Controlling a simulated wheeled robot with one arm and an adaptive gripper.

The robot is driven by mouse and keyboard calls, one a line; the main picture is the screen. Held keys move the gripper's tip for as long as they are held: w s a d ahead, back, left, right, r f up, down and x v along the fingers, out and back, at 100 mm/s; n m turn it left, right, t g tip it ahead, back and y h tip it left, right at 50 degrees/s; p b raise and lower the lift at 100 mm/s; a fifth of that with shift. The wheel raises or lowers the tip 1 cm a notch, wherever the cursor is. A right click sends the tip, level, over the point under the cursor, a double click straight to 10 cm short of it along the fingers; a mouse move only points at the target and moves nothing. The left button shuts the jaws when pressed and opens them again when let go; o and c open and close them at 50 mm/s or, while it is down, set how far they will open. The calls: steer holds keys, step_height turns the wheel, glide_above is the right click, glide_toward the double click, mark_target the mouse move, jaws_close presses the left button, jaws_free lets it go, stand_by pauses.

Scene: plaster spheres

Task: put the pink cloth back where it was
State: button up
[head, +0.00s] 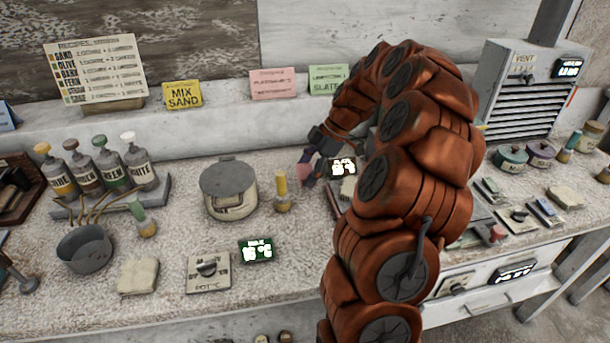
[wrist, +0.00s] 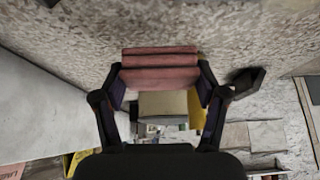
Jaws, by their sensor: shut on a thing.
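The pink cloth (wrist: 160,68), a folded stack of layers, is held between the two fingers of my gripper (wrist: 160,85) in the wrist view. In the head view my gripper (head: 311,174) is over the counter, just right of the yellow-topped bottle (head: 282,192). I cannot tell from these views whether the cloth touches the counter.
A lidded pot (head: 229,190) stands left of the yellow-topped bottle. A cream folded cloth (head: 138,275), a dial plate (head: 208,272) and a lit display (head: 257,250) lie toward the front.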

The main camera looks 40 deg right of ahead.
mark_target(305, 177)
steer(key=shift+w+d, duration=0.2)
steer(key=shift+w, duration=0.65)
steer(key=shift+f+p, duration=0.6)
steer(key=shift+f, duration=1.2)
steer(key=shift+f, duration=0.15)
steer(key=o, duration=1)
steer(key=shift+r, duration=0.25)
steer(key=b+v, duration=0.2)
steer(key=v, duration=1)
steer(key=shift+f, duration=0.1)
